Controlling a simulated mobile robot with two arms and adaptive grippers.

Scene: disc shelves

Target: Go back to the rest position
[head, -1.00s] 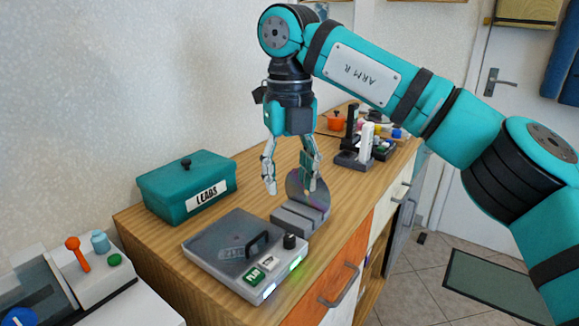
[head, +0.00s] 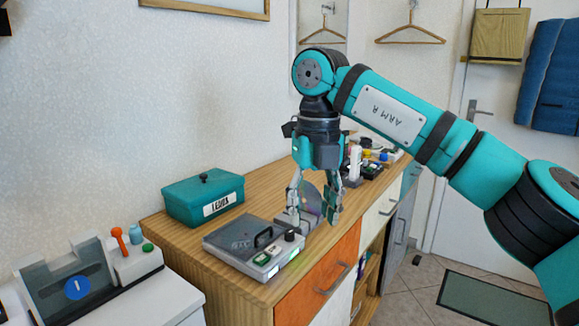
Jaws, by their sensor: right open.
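My right gripper (head: 314,205) hangs pointing down above the wooden cabinet top, with its fingers apart and nothing held between them. Behind and between the fingers, a shiny disc (head: 311,198) stands upright in a grey slotted holder (head: 288,221). The fingers partly cover the disc and the holder. I cannot tell whether a finger touches the disc. My left gripper is not in the head view.
A grey disc player (head: 228,242) with lit buttons sits at the cabinet's front edge. Small items (head: 372,163) crowd the far end. A white unit with a grey device (head: 75,285) is at lower left.

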